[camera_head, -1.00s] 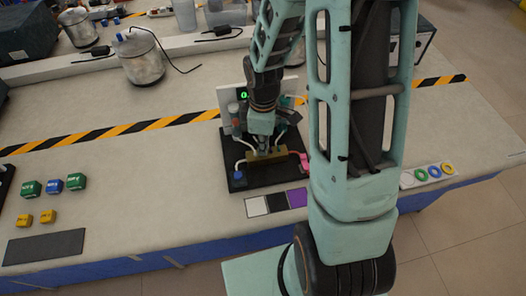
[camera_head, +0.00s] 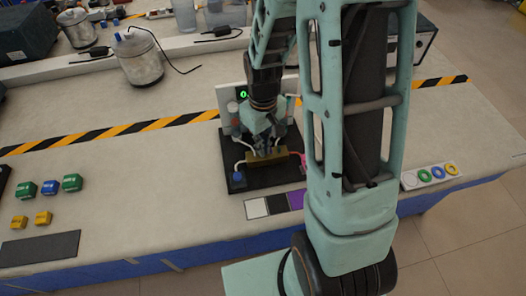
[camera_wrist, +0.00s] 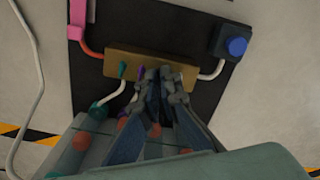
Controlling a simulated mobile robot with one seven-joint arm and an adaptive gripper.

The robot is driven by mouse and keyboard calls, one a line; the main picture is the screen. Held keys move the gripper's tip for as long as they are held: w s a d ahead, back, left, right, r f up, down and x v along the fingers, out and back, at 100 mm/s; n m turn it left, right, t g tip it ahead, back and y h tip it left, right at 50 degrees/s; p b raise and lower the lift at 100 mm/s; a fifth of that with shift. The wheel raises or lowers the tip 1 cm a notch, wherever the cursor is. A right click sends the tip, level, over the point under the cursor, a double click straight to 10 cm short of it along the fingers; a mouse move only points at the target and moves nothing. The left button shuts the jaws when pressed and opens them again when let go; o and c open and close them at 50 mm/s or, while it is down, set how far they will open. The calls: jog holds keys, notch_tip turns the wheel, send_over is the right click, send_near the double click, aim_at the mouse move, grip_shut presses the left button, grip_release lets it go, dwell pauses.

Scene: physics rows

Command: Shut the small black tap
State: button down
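A brass manifold block (camera_wrist: 120,60) with small taps on top sits on a black board (camera_wrist: 200,15); it also shows in the head view (camera_head: 282,156). In the wrist view a teal tap (camera_wrist: 122,69) and a purple tap (camera_wrist: 140,72) stand on the block, left of my fingertips. I cannot make out the black tap; my fingers cover that part of the block. My gripper (camera_wrist: 165,73) points at the block's right half, its fingertips close together at the near edge. It also shows in the head view (camera_head: 263,148). Contact with a tap cannot be told.
A blue-knobbed box (camera_wrist: 236,46) is joined to the block by a white tube. A pink part (camera_wrist: 77,18) is at the other end. A panel with a green display (camera_head: 243,95) stands behind the board.

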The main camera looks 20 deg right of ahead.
jog(key=shift+m, duration=0.7)
jog(key=m, duration=0.3)
jog(key=c, duration=2.5)
grip_release()
jog(key=shift+m, duration=0.3)
jog(key=shift+r, duration=0.1)
jog(key=shift+r+p, duration=2.65)
jog(key=shift+r, duration=0.85)
jog(key=shift+f, duration=0.1)
